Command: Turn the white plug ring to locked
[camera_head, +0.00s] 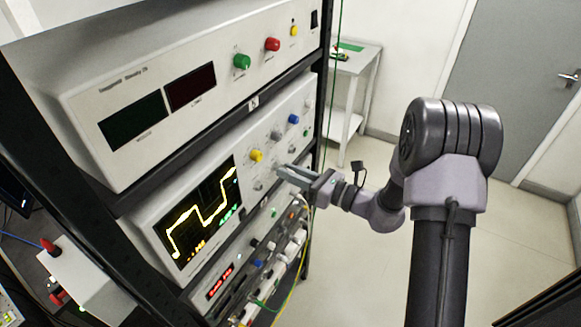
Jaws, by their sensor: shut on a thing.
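My gripper (282,171) reaches in from the right to the lower right front of the oscilloscope (190,222). Its fingers are shut on a small pale part at that panel, which seems to be the white plug ring. The fingers hide most of it, so I cannot tell how far it is turned.
Yellow (256,155) and blue (293,118) knobs sit close to the fingers. Below is a unit with a red display (219,283), white plugs and hanging cables. Above is a power supply (140,85). Open floor lies right of the black rack.

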